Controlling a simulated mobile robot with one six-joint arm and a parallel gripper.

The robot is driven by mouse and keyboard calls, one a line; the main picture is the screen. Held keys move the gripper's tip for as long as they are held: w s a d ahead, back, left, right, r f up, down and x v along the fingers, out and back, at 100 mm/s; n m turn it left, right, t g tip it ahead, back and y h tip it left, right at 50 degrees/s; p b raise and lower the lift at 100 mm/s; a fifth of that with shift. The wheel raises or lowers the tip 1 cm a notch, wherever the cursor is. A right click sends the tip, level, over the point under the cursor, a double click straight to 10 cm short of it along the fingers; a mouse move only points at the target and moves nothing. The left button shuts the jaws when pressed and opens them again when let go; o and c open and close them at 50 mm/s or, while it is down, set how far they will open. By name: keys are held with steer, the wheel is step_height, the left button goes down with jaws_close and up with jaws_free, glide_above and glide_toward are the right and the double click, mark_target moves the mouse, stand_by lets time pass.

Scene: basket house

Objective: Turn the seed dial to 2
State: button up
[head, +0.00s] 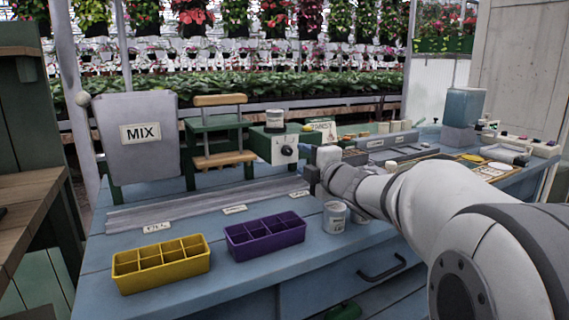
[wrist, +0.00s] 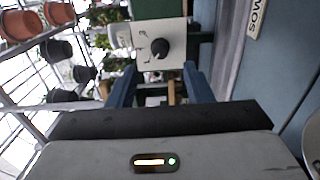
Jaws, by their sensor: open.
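The seed dial (head: 287,151) is a black round knob on a pale square plate on the front of a green box. The dial also shows in the wrist view (wrist: 160,47), ahead of my gripper, with small dark marks around it; I cannot read its setting. My gripper (head: 312,172) is just right of and in front of the dial in the head view. In the wrist view my gripper (wrist: 160,85) has its two blue fingers apart, with the dial between and beyond them. Nothing is held, and the fingers appear clear of the dial.
A grey MIX bin (head: 138,140) and a green stand with wooden bars (head: 222,158) are left of the dial. A yellow tray (head: 160,264), a purple tray (head: 264,236) and a white pot (head: 335,216) stand in front. A tin (head: 275,120) sits on the dial's box.

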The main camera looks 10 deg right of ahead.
mark_target(290, 152)
steer(key=b+x, duration=0.1)
steer(key=x, duration=0.5)
steer(key=shift+c, duration=0.3)
steer(key=c, duration=0.9)
